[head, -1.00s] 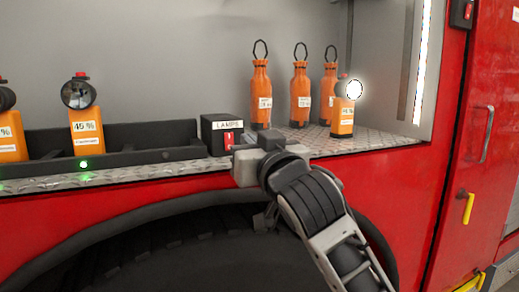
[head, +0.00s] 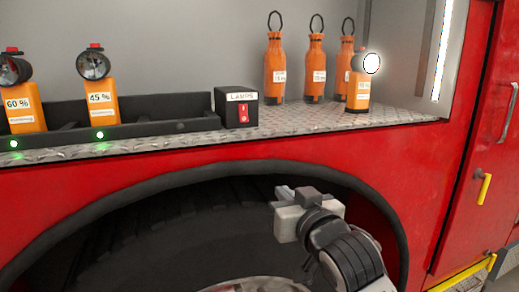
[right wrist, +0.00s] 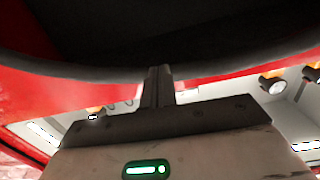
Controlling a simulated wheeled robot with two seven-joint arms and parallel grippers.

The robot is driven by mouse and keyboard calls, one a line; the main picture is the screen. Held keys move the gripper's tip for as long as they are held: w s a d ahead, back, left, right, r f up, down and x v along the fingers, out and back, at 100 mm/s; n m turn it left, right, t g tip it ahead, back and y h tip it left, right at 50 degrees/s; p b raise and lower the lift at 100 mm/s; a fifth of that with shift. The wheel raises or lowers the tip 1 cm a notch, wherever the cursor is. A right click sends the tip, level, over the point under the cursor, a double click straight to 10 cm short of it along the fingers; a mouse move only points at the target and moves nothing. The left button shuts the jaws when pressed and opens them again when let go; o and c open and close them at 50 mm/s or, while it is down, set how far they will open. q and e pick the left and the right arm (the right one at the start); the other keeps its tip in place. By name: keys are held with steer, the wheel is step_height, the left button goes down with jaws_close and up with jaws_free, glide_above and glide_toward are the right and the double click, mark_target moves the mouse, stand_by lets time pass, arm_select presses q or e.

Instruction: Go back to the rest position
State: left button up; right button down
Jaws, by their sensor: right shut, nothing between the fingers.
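My right gripper (head: 293,193) is in front of the wheel arch in the head view, below the shelf edge and apart from everything. Its fingers are shut with nothing between them; they also show together in the right wrist view (right wrist: 157,85). My left gripper is not in view. On the shelf (head: 300,120), an orange lamp marked 60 % (head: 25,112) and one marked 45 % (head: 100,103) stand in the black rack at the left. Another orange lamp (head: 358,100), its head lit, stands upright at the right.
A black LAMPS box (head: 236,108) with a red switch sits beside the rack (head: 165,130). Three orange bottles (head: 275,75) with ring tops stand at the back. The dark tyre (head: 190,235) lies under the red wheel arch. A red door (head: 480,130) with a yellow handle is at the right.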

steer(key=s+d+f+g, duration=0.1)
steer(key=s+d+f, duration=0.15)
steer(key=f, duration=0.55)
steer(key=s+d+f+g+h, duration=0.15)
steer(key=s+f, duration=0.25)
steer(key=f, duration=0.5)
steer(key=s+d+f+g, duration=0.15)
steer(key=s+f, duration=0.25)
steer(key=f, duration=0.4)
steer(key=s+d+f+g+h, duration=0.1)
steer(key=s+d+f, duration=0.3)
steer(key=s+f, duration=0.8)
steer(key=s+g, duration=0.1)
steer(key=s, duration=0.2)
steer(key=shift+m+g, duration=0.3)
